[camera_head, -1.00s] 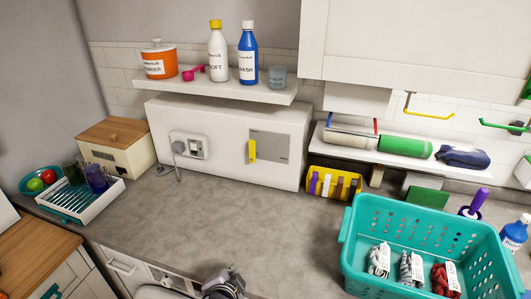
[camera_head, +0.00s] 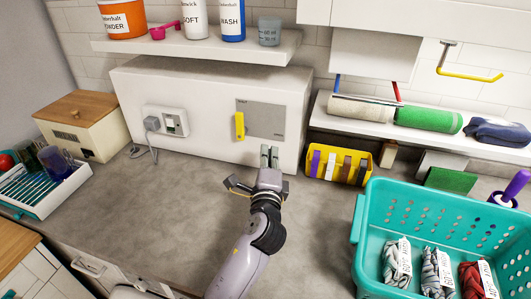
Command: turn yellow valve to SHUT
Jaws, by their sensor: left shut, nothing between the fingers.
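The yellow valve (camera_head: 239,126) is a short upright lever at the left side of a grey plate (camera_head: 266,119) on the front of a white box. It points straight up and down. Markings on the plate are too small to read. My left gripper (camera_head: 269,150) reaches in from the bottom of the view. Its fingers are together and empty, pointing at the box, to the right of and a little below the lever. It looks apart from the lever. My right gripper is not in view.
A socket with a plug and cable (camera_head: 168,122) is left of the valve. A shelf (camera_head: 190,44) with bottles overhangs the box. A yellow caddy (camera_head: 338,164) and teal basket (camera_head: 365,225) stand at right. The worktop (camera_head: 150,210) left of my arm is clear.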

